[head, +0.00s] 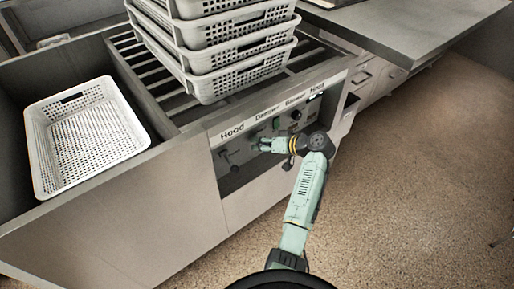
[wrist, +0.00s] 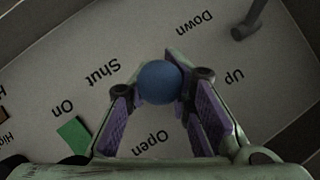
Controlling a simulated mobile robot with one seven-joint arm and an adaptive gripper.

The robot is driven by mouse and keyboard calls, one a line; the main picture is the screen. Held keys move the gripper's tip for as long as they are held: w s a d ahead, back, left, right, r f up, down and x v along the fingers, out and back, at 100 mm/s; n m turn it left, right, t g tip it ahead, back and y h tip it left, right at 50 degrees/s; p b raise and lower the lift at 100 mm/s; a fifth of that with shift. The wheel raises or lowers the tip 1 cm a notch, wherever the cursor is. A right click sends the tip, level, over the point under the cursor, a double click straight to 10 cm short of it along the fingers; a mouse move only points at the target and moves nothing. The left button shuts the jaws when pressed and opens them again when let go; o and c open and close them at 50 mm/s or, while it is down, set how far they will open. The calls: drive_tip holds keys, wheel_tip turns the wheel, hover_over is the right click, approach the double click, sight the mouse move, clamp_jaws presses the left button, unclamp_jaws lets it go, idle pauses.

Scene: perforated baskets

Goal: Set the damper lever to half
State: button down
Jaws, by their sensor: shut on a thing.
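The damper lever shows as a round blue knob (wrist: 158,82) in the wrist view, between the printed words Shut and Open. Its shaft is hidden behind the knob. My gripper (wrist: 160,98) has its purple-padded fingers on both sides of the knob and is shut on it. In the head view my gripper (head: 268,145) is at the front control panel (head: 232,177), below the Damper label (head: 266,115). The lever is hidden there by the gripper. Its exact angle between Shut and Open is hard to tell.
A dark lever (wrist: 246,22) stands near the words Up and Down, and a green switch (wrist: 74,134) sits by On. Stacked white perforated baskets (head: 232,57) stand on the slatted rack above the panel. Another basket (head: 42,150) lies left. The floor at right is clear.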

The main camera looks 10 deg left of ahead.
drive_tip(key=shift+d+f, duration=0.2)
drive_tip(key=shift+d, duration=0.15)
drive_tip(key=c, duration=1.8)
unclamp_jaws()
drive_tip(key=shift+d, duration=0.1)
drive_tip(key=shift+o, duration=0.6)
drive_tip(key=shift+r, duration=0.15)
drive_tip(key=v, duration=1.1)
drive_tip(key=shift+d+r, duration=0.25)
drive_tip(key=shift+d, duration=0.05)
drive_tip(key=shift+s, duration=0.15)
